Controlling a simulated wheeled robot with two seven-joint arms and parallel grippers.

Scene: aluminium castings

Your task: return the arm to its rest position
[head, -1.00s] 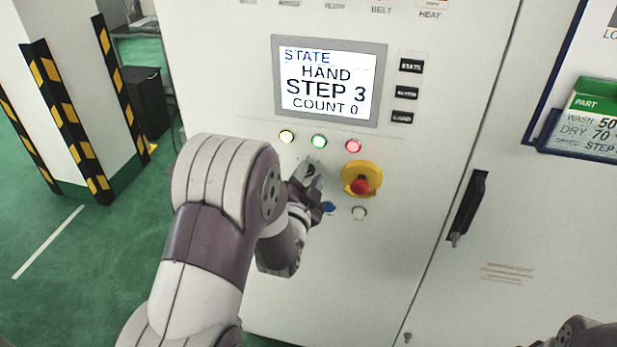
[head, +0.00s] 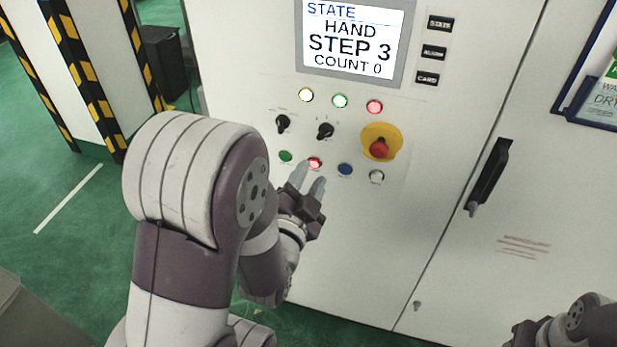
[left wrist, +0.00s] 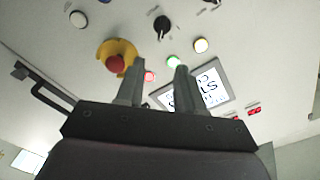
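My left arm reaches in from the left in the head view. My left gripper (head: 310,182) is in front of the white cabinet's panel, just below the row of push buttons. Its two fingers stand apart with nothing between them, as the left wrist view shows (left wrist: 159,66). Whether the fingertips touch the panel is not clear, but they look apart from it. My right gripper (head: 525,333) shows only in part at the bottom right corner; its fingers cannot be made out.
The cabinet panel carries a screen (head: 350,38) reading "HAND STEP 3 COUNT 0", two black knobs (head: 325,130), a red emergency stop (head: 379,148), a red button (head: 315,163) and a blue button (head: 345,169). A black door handle (head: 490,175) juts out. Striped posts stand left over green floor.

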